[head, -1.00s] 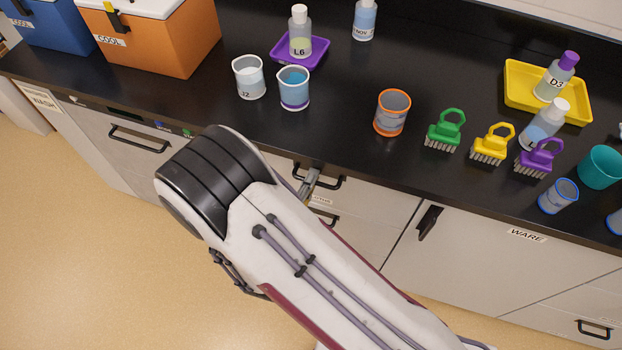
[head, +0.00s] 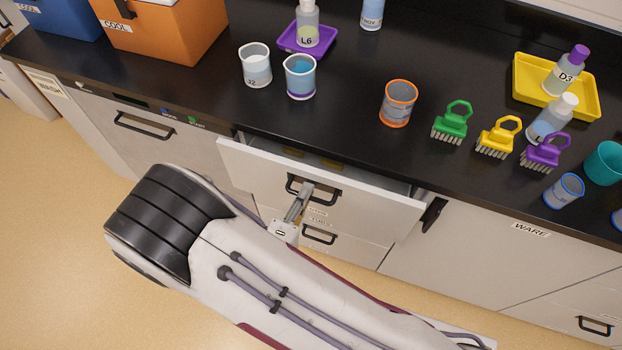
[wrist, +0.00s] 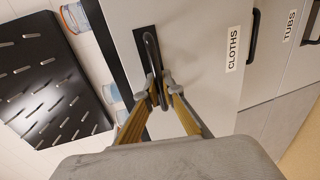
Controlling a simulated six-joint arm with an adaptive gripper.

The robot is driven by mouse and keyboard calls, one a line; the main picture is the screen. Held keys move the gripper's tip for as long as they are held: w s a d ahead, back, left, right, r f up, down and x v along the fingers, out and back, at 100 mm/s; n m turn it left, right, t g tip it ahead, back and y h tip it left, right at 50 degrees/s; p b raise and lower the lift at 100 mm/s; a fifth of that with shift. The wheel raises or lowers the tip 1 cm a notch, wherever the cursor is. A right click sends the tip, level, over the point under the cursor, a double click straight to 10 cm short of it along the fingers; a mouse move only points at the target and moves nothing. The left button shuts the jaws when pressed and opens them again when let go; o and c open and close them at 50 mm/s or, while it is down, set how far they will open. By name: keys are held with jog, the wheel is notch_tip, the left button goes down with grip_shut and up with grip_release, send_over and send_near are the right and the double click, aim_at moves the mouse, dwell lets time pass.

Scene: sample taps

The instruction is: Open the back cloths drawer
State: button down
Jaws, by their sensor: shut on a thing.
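The cloths drawer (head: 245,163) stands part way out from under the black counter, its white front clear of the cabinet and a dark gap behind its top edge. Its label reads CLOTHS (wrist: 235,42) in the wrist view. Its black bar handle (wrist: 150,50) is on the front; in the head view the handle (head: 330,199) is partly covered by my gripper. My gripper (head: 305,190) is shut on this handle; in the wrist view both fingertips (wrist: 160,90) close around the bar. The drawer's inside is mostly hidden.
A shut drawer labelled TUBS (wrist: 290,25) lies below. The WARE cabinet (head: 470,240) is right, another handled front (head: 150,150) left. Cups, bottles, brushes and trays stand on the counter (head: 350,60) above. The floor (head: 50,220) in front is clear at left.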

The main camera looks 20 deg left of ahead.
jog(key=f+v, duration=0.2)
jog(key=v, duration=0.7)
jog(key=s+f+v, duration=0.1)
jog(key=f+v, duration=0.1)
jog(key=v, duration=0.8)
jog(key=shift+s, duration=0.15)
jog(key=c, duration=2.5)
grip_release()
jog(key=shift+s, duration=0.15)
jog(key=shift+v, duration=5.85)
jog(key=shift+a, duration=0.1)
